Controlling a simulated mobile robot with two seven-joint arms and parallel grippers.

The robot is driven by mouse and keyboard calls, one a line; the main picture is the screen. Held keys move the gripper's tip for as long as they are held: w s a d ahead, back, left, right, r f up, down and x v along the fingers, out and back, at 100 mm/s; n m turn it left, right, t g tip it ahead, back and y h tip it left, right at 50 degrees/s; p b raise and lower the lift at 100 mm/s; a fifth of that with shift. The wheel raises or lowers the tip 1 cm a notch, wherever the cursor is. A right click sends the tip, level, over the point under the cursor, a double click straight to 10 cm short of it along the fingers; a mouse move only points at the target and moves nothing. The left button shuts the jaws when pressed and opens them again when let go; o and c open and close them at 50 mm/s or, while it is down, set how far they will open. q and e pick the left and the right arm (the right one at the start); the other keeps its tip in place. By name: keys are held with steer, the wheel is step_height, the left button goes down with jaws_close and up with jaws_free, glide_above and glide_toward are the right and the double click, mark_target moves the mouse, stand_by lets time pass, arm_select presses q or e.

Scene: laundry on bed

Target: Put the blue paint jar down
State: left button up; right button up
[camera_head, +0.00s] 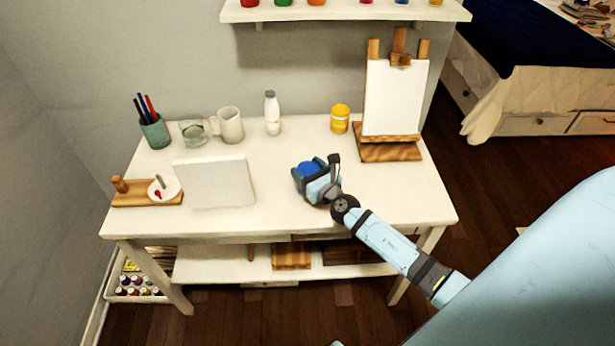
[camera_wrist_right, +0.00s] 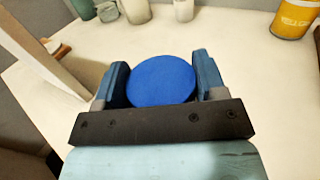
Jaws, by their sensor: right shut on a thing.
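The blue paint jar (camera_head: 308,168) is between the fingers of my right gripper (camera_head: 316,174), over the front middle of the white table (camera_head: 280,205). In the right wrist view its round blue lid (camera_wrist_right: 161,81) faces the camera, and the fingers of the right gripper (camera_wrist_right: 160,85) press on both sides of it. The jar's underside is hidden, so I cannot tell whether it touches the tabletop. My left gripper is not in view.
A yellow jar (camera_head: 340,118), a white bottle (camera_head: 272,113) and an easel (camera_head: 392,100) stand at the back. A mug (camera_head: 229,125) and pen cup (camera_head: 154,131) stand back left. The tabletop right of the gripper is clear.

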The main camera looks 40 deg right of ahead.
steer(key=shift+f, duration=0.35)
steer(key=o, duration=1.1)
steer(key=shift+c, duration=0.2)
steer(key=shift+r, duration=0.1)
steer(key=shift+r, duration=0.25)
steer(key=s+b, duration=0.1)
steer(key=s, duration=1)
steer(key=shift+f, duration=0.2)
steer(key=shift+s, duration=0.5)
steer(key=shift+r, duration=0.1)
